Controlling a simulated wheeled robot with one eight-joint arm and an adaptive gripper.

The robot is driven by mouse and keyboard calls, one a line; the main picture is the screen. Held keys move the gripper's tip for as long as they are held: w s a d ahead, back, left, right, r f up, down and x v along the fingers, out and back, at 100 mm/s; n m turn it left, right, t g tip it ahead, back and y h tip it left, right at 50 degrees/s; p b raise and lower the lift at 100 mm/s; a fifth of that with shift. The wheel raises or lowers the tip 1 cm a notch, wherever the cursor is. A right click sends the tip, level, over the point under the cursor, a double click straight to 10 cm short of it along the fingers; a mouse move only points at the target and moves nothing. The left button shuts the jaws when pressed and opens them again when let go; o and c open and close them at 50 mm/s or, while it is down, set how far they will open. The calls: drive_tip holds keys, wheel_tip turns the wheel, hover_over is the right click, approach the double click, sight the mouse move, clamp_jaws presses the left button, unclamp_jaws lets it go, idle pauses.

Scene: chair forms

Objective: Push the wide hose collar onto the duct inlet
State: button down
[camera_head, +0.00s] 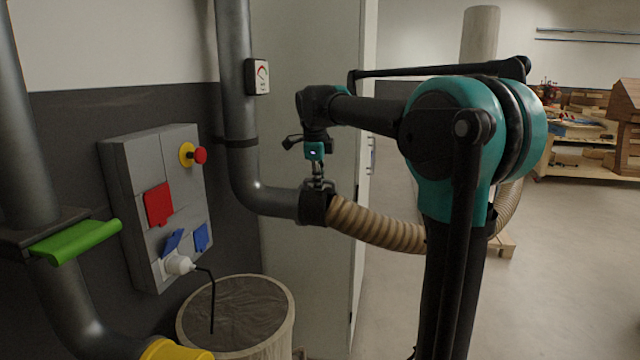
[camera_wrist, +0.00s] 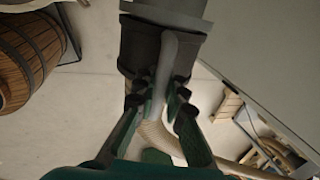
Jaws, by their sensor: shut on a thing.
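The wide hose collar (camera_head: 314,207) is a dark ring on the end of a beige ribbed hose (camera_head: 380,226). It sits at the open end of the grey duct inlet (camera_head: 281,202), in line with it and seemingly touching; how far it overlaps I cannot tell. My gripper (camera_head: 317,183) is above the collar, shut on its upright grey grip. In the wrist view my fingertips (camera_wrist: 162,92) close on that grip (camera_wrist: 165,70), with the dark collar (camera_wrist: 140,48) behind and the grey duct end (camera_wrist: 165,12) at the top.
A grey wall box (camera_head: 155,205) with a red button and coloured covers is at left. A drum (camera_head: 285,318) stands below the duct. A pale cabinet (camera_head: 310,100) is behind the collar. A green-handled gate (camera_head: 75,242) is far left. Open floor (camera_head: 570,240) lies at right.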

drive_tip(key=c, duration=1.5)
unclamp_jaws()
